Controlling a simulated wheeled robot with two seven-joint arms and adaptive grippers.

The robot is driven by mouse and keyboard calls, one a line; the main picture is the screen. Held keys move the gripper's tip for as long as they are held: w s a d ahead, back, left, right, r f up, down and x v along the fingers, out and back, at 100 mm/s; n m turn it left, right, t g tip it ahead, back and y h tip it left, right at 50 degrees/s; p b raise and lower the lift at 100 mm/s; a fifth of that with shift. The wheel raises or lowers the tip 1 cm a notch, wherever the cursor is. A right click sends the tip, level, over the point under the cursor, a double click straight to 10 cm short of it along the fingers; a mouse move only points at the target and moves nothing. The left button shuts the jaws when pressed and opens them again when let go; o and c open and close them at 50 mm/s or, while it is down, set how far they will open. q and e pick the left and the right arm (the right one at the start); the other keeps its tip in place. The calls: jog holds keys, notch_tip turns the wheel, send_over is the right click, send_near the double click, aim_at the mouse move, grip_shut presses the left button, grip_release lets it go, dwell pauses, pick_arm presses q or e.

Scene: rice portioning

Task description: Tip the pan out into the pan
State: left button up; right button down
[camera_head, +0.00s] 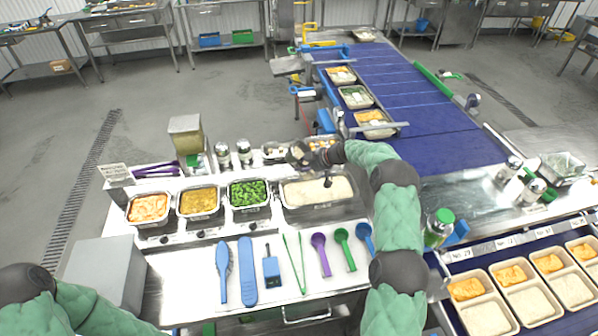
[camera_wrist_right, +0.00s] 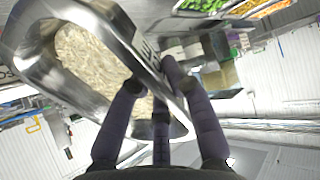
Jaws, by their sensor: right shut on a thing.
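A steel pan of pale rice (camera_head: 305,190) is at the right end of the row of food pans on the counter. In the right wrist view, a steel pan with rice (camera_wrist_right: 95,65) is close up and looks tilted. My right gripper (camera_wrist_right: 160,80) is shut on this pan's wall, its dark fingers across the rim. In the head view, my right arm reaches over the counter from the right and the gripper (camera_head: 303,154) is by the rice pan's far side. I cannot tell whether any rice is falling. Only part of my left arm shows at lower left; its gripper is out of view.
Pans of orange food (camera_head: 148,208), yellow food (camera_head: 199,201) and greens (camera_head: 248,194) stand left of the rice. Several utensils lie in front, including a blue spatula (camera_head: 247,272). A blue conveyor (camera_head: 430,110) carries filled trays. Shakers (camera_head: 244,153) stand behind the pans.

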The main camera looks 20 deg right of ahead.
jog(key=shift+s+d+r+t+y, duration=0.25)
jog(key=shift+d+r+t+y, duration=0.2)
jog(key=shift+r+t+y, duration=0.25)
jog(key=shift+t+b, duration=0.3)
jog(key=shift+b, duration=0.9)
jog(key=shift+s+d+r+t+y+b, duration=0.35)
jog(key=shift+y+b, duration=0.25)
jog(key=shift+b, duration=2.15)
jog(key=shift+s+d+r+t+y+b, duration=0.25)
jog(key=shift+t+y+b, duration=0.3)
jog(key=shift+b, duration=2.15)
jog(key=shift+s+d+r+m+t+y+b, duration=0.2)
jog(key=shift+s+d+t+y+b, duration=0.25)
jog(key=shift+b, duration=2.05)
jog(key=shift+s+d+r+m+t+y+b, duration=0.15)
jog(key=shift+d+t+y+b, duration=0.35)
jog(key=shift+b, duration=1.95)
jog(key=shift+r+y+b, duration=0.2)
jog(key=shift+y+b, duration=0.1)
jog(key=shift+b, duration=0.45)
jog(key=shift+a, duration=0.1)
